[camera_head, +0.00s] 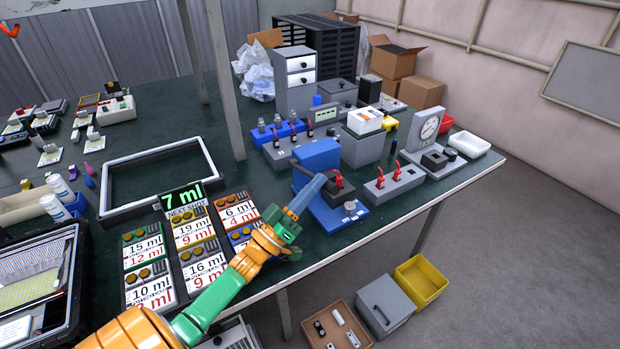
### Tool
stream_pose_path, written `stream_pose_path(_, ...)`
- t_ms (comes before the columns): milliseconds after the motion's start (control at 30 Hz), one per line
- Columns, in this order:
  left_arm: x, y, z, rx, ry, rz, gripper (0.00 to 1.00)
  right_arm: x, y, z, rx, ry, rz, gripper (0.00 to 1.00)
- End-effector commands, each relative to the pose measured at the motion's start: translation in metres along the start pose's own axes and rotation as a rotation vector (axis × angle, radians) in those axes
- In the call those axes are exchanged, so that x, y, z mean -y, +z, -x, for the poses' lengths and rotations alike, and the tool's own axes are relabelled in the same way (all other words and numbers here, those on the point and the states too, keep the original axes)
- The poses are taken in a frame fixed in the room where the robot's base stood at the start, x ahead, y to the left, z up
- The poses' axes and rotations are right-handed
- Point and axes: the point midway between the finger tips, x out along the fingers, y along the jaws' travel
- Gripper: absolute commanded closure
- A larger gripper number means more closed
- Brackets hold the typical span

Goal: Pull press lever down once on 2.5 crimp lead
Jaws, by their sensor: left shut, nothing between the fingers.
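A blue press (318,154) stands on a blue base plate (352,224) near the table's front edge. Its blue-grey lever (308,194) slants down and left from the press. A red-topped lead (338,180) is at the dark right side of the press; its size marking is too small to read. My left gripper (291,240) is shut and empty, close to the lever's lower end; I cannot tell whether they touch. My right gripper is not in view.
Number cards (148,246) lie left of my arm, under a green "7 ml" sign (181,197). A grey block (394,183) with red leads stands right of the press. A dial gauge (428,128) is farther right. A table post (226,80) rises behind.

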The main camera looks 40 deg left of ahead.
Motion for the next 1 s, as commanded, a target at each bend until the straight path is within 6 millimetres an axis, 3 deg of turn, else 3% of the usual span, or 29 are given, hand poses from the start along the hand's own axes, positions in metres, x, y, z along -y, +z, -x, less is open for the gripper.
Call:
stream_pose_path(33,0.003,0.012,0.007,0.004,-0.003,0.001,1.00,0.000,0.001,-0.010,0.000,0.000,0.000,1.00)
stream_pose_path(133,0.003,0.020,0.012,0.004,-0.004,0.002,1.00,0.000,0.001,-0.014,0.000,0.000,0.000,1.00)
stream_pose_path(567,0.002,0.020,0.014,0.005,-0.004,0.002,1.00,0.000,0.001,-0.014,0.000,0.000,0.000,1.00)
stream_pose_path(667,0.003,0.021,0.025,0.004,-0.004,0.001,1.00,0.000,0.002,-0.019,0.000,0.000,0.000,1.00)
stream_pose_path(1000,-0.013,-0.013,0.090,0.005,-0.006,0.002,1.00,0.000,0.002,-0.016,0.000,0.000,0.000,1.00)
